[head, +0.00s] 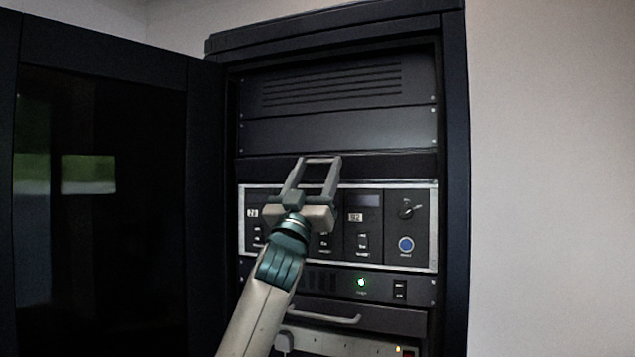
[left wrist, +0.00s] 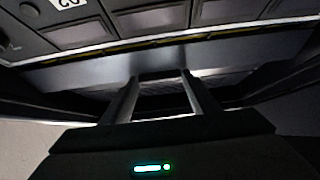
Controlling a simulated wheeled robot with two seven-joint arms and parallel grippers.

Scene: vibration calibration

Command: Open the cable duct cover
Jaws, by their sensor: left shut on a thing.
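The cable duct cover looks to be the plain dark strip (head: 390,165) across the rack, just above the silver-framed instrument panel. In the left wrist view it shows as a smooth grey band (left wrist: 85,74) beside the panel's bright edge. My left gripper (head: 321,161) reaches up in front of the panel, with its fingertips at the strip. It also shows in the left wrist view (left wrist: 158,76), where its fingers stand apart with a thin bar across their tips. It is shut on the cover, though the exact contact is hard to make out. My right gripper is not in view.
The instrument panel (head: 424,231) has knobs, a small display and a blue button. The open cabinet door (head: 204,200) stands at the left. A bare wall is at the right.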

